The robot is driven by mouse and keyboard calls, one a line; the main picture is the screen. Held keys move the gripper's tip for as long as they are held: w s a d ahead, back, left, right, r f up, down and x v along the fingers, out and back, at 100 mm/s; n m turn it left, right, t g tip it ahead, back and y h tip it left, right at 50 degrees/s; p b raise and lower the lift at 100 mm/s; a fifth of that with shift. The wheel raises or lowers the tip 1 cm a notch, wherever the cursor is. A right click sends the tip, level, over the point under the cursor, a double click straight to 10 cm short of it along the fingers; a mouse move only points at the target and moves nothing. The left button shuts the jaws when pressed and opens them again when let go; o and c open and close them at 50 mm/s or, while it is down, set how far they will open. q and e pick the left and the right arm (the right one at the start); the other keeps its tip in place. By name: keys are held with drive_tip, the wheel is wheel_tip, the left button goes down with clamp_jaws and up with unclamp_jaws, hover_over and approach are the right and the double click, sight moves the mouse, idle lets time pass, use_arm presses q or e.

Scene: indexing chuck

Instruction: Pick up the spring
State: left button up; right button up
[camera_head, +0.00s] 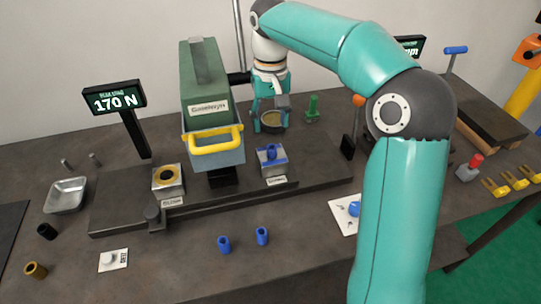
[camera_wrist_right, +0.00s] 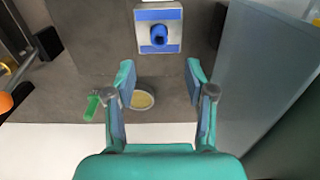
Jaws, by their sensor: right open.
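I cannot make out a spring for certain in either view. A blue piece (camera_head: 271,151) sits on a metal block, ahead of the fingertips in the right wrist view (camera_wrist_right: 159,35). My left gripper is out of view.
A green-and-grey machine (camera_head: 208,88) with a yellow handle stands close by. A green part (camera_head: 312,107) stands right of the dish. A metal tray (camera_head: 66,195), two blue parts (camera_head: 224,245) and a brass cylinder (camera_head: 36,270) lie nearer. The front middle is mostly clear.

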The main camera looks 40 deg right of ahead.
sight(271, 146)
wheel_tip(271, 146, down, 3)
drive_tip(key=shift+r, duration=0.2)
drive_tip(key=shift+s+a+f, duration=0.1)
drive_tip(key=shift+s+f, duration=0.05)
drive_tip(key=shift+f, duration=1.3)
drive_tip(key=shift+s+f, duration=0.15)
drive_tip(key=shift+f, duration=1.3)
clamp_jaws()
